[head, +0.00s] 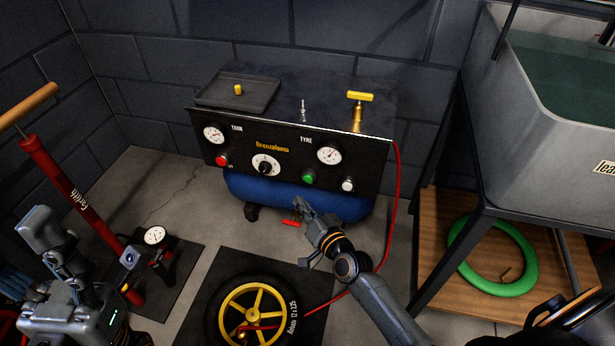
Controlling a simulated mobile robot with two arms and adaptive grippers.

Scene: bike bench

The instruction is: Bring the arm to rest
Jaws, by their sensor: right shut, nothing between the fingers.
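My right arm reaches in from the lower right. Its gripper (300,204) is shut and empty, in front of the blue tank (262,193) of the compressor. A small red lever (290,223) shows just below the fingertips; whether they touch it I cannot tell. My left gripper (42,228) is at the lower left, in front of the red floor pump (68,188); how its fingers stand is unclear.
The compressor's black panel (250,158) has gauges, knobs and buttons, with a tray (237,94) on top. A yellow-spoked wheel (255,312) lies on a dark mat with a red hose. A grey sink (560,130) stands right, above a green tyre (530,272).

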